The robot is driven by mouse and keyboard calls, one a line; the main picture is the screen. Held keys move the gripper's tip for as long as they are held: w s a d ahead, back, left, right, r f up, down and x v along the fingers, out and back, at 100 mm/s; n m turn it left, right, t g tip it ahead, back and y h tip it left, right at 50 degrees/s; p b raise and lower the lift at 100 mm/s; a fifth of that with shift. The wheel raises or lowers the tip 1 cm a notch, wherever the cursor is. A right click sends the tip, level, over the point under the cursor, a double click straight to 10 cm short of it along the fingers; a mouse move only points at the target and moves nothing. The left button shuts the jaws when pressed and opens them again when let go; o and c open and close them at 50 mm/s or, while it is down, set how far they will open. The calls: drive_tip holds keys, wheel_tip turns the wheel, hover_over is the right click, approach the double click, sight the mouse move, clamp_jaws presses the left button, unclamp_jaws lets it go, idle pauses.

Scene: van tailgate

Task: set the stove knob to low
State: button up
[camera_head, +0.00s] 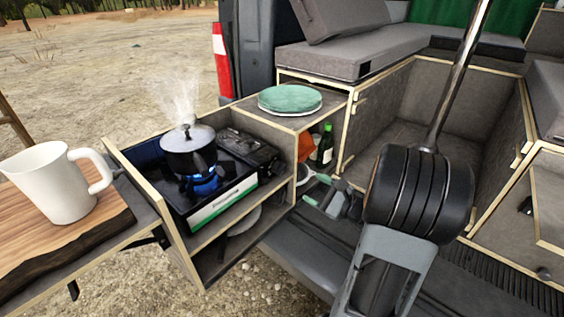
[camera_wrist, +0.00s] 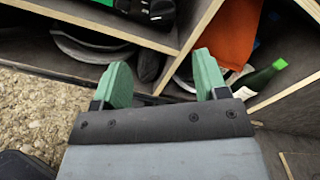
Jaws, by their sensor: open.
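The camping stove (camera_head: 222,201) sits in the pull-out box, with a black pot (camera_head: 190,155) on its lit burner; blue flame shows under the pot. My gripper (camera_head: 310,189) is open and empty, to the right of the stove. In the wrist view its green fingertips (camera_wrist: 163,80) are wide apart with nothing between them. A dark part of the stove front that looks like the knob (camera_wrist: 158,12) is at the top edge there, partly cut off, beyond the fingers and apart from them. Its setting cannot be read.
Below the stove is a shelf with plates (camera_wrist: 92,48). An orange cloth (camera_wrist: 232,35) and green bottle (camera_wrist: 262,78) stand in the side compartment. A green-topped stack (camera_head: 290,99) sits above. A white mug (camera_head: 55,183) stands on a wooden board (camera_head: 110,217) at left.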

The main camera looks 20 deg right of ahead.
sight(282, 168)
drive_tip(key=x, duration=1.3)
drive_tip(key=shift+w+d+b, duration=0.1)
drive_tip(key=shift+w+b, duration=0.05)
drive_tip(key=shift+b, duration=0.2)
drive_tip(key=c, duration=0.9)
